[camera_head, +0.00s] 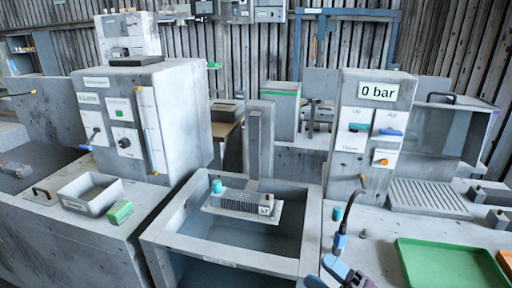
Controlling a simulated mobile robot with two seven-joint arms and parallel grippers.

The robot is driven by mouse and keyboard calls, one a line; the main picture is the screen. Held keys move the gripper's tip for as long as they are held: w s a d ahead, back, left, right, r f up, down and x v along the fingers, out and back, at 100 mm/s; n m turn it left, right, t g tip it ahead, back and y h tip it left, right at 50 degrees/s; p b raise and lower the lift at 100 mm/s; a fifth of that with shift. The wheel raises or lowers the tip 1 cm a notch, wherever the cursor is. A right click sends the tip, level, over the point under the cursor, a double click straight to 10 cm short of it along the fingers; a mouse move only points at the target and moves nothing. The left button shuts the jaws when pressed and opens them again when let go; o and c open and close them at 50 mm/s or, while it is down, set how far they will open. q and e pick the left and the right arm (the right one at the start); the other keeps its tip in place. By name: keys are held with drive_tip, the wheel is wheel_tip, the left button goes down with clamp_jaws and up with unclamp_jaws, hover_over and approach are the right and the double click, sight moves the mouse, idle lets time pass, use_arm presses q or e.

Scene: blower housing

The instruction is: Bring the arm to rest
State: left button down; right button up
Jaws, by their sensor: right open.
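My right gripper (328,274) shows at the bottom edge, right of centre, with blue fingertips and a dark body; it is open, and the frame cuts off most of it. A blue nozzle with a black hose (339,242) is just above it in the picture; I cannot tell whether they touch. A finned grey block with a teal cap (240,200) sits on a light plate in the open grey tank (185,243) at the centre. My left gripper is not in view.
A grey control cabinet (185,105) stands left and a "0 bar" cabinet (345,175) right. A grey bin (75,204) and a green block (120,212) lie on the left bench. A green tray (440,265) and small grey blocks (497,218) are on the right bench.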

drive_tip(key=s+d+f+m+t+h, duration=0.2)
drive_tip(key=d+f+m+h, duration=0.8)
drive_tip(key=m, duration=0.4)
drive_tip(key=s+d+f+m+g+h, duration=0.2)
drive_tip(key=s+f+m+h, duration=0.1)
drive_tip(key=f, duration=0.4)
drive_tip(key=s+d+f+m+g+h, duration=0.2)
drive_tip(key=s+f+m+g+h, duration=0.1)
drive_tip(key=s+f+m, duration=0.3)
drive_tip(key=shift+s+d+f+m, duration=0.35)
drive_tip(key=shift+s+f, duration=0.35)
drive_tip(key=shift+s, duration=0.5)
